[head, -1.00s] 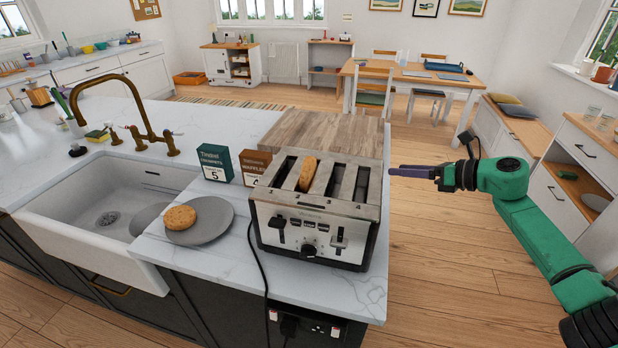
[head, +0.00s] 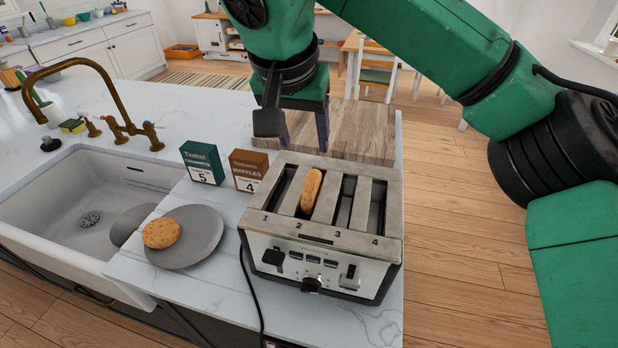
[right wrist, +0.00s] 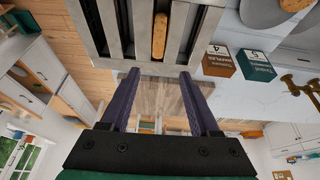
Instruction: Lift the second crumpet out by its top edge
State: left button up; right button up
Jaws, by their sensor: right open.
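A crumpet (head: 312,190) stands on edge in slot 2 of the steel toaster (head: 325,249), its top edge showing above the slot. It also shows in the right wrist view (right wrist: 160,36). Another crumpet (head: 161,232) lies flat on the grey plate (head: 206,236) left of the toaster. My right gripper (head: 304,145) is behind the toaster, over the wooden board, pointing down; in the right wrist view its two purple fingers (right wrist: 156,80) are apart with nothing between them. The crumpet lies beyond the fingertips there. My left gripper is out of view.
A green crumpet box (head: 202,163) and a brown waffle box (head: 247,169) stand behind the plate. The wooden board (head: 362,130) lies behind the toaster. A black cord (head: 250,290) runs down the counter front. The sink (head: 75,215) is at left.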

jog(key=p, duration=0.2)
send_over(312, 175)
jog(key=s, duration=0.3)
notch_tip(312, 175, down, 5)
jog(key=shift+w+d+f, duration=0.1)
jog(key=p+x, duration=0.1)
jog(key=x, duration=0.1)
jog(key=p+x, duration=0.1)
jog(key=x, duration=0.1)
jog(key=p+x, duration=0.1)
jog(key=x, duration=0.1)
jog(key=shift+w+a+f+p, duration=0.25)
jog(key=shift+w+a+p, duration=0.1)
jog(key=shift+a, duration=0.15)
jog(key=shift+d+f, duration=0.1)
jog(key=shift+f, duration=0.05)
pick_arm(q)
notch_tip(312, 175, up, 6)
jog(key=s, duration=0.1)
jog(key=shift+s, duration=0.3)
pick_arm(e)
grip_shut()
